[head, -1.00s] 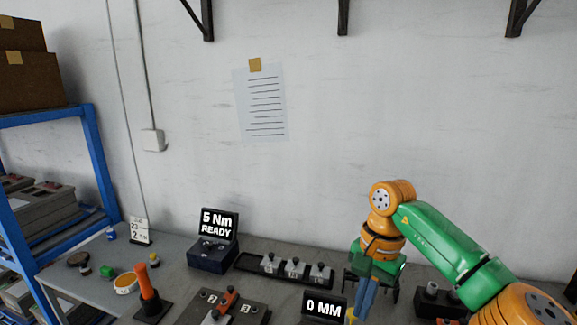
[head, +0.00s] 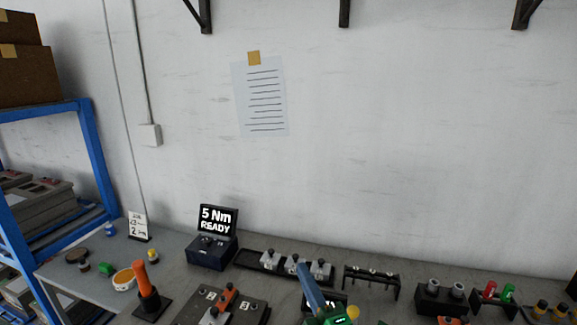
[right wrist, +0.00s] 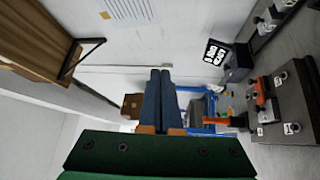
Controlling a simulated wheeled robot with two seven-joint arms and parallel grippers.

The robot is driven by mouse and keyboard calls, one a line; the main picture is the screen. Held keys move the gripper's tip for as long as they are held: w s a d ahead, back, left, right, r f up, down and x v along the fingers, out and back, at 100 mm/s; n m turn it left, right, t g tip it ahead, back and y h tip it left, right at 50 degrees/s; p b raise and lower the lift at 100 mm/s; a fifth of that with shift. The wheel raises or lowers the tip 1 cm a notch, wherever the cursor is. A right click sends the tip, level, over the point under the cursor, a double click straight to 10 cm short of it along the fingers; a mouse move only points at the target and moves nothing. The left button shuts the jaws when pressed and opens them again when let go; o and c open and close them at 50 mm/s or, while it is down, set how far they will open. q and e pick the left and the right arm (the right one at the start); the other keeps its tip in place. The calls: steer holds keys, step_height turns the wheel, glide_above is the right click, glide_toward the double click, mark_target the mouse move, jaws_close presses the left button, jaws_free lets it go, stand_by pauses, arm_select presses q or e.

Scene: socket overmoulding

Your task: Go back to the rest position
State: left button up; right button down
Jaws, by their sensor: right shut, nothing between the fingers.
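My right gripper (head: 304,270) shows at the bottom middle of the head view, with blue fingers and part of a green body. In the right wrist view its two blue fingers (right wrist: 160,75) lie side by side, shut, with nothing between them. In the head view it stands in front of the parts rack and hides some of it and of the small display behind. My left gripper is in neither view.
The bench holds a torque display box (head: 210,255), a dark parts rack (head: 245,262), an orange-handled tool (head: 147,290), a fixture plate (head: 250,312) and a black stand (head: 372,282). A blue shelf (head: 88,150) stands left.

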steer(key=s+d+f+m+g+h, duration=0.35)
steer(key=s+d+f+m, duration=0.2)
steer(key=f, duration=0.25)
steer(key=s+d+f+m+g+h, duration=0.3)
steer(key=s+d+f+m+g, duration=0.1)
steer(key=d+f+m, duration=0.3)
steer(key=s+d+f+m+g, duration=0.1)
steer(key=s+f+m+g, duration=0.25)
steer(key=s, duration=0.55)
steer(key=s+f+m+g, duration=0.3)
steer(key=s+f+g, duration=0.15)
steer(key=s, duration=0.35)
step_height(320, 180, down, 24)
steer(key=s+b, duration=0.3)
steer(key=b, duration=0.3)
steer(key=s+d+f+g+b, duration=0.2)
steer(key=s+f+b, duration=0.2)
steer(key=s+f, duration=0.7)
step_height(320, 180, down, 2)
steer(key=shift+s+d+f+n, duration=0.2)
steer(key=shift+n, duration=0.2)
